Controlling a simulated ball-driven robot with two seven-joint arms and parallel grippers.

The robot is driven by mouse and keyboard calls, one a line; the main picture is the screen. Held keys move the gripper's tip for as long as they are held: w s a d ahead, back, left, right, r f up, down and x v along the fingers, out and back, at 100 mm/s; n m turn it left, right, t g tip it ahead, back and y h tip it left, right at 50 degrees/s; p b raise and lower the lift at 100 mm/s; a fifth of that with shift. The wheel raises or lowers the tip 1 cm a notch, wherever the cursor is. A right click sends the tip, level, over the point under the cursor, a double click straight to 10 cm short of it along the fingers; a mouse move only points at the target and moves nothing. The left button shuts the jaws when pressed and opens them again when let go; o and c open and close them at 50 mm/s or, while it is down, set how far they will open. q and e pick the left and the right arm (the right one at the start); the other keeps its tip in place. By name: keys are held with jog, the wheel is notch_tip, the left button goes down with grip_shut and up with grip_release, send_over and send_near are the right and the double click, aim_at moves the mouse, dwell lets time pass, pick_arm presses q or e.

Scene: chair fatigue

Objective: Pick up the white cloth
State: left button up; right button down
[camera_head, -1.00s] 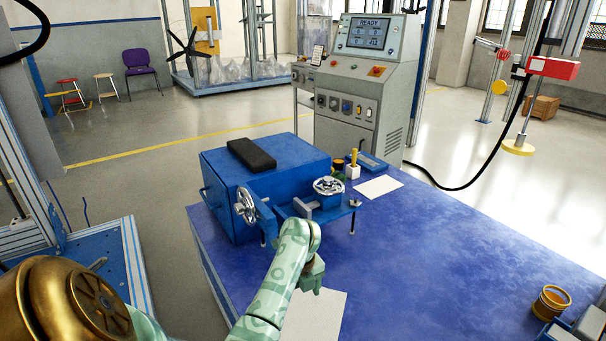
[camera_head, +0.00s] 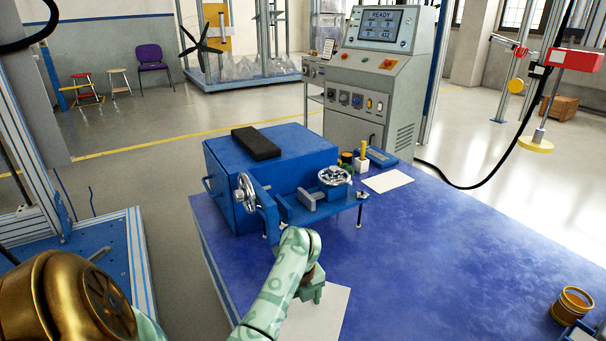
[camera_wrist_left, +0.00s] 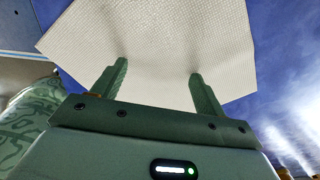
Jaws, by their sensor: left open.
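The white cloth (camera_head: 326,312) lies flat on the near part of the blue table, partly hidden by my left arm. In the left wrist view the cloth (camera_wrist_left: 160,25) shows a fine woven texture and fills the space beyond the fingers. My left gripper (camera_head: 311,296) points down over the cloth. In the left wrist view the left gripper (camera_wrist_left: 158,72) is open, its two fingers well apart with nothing held between them. I cannot tell whether the fingertips touch the cloth. My right gripper is not in view.
A blue machine (camera_head: 285,160) with handwheels and a black pad (camera_head: 256,143) stands beyond the gripper. A white sheet (camera_head: 388,180) lies near a yellow-handled tool (camera_head: 363,157). An orange-brown container (camera_head: 572,304) is at the right. The blue table's (camera_head: 460,250) middle is clear.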

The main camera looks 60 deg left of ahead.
pick_arm(q)
jog(key=shift+f, duration=0.15)
grip_shut()
dwell(0.5)
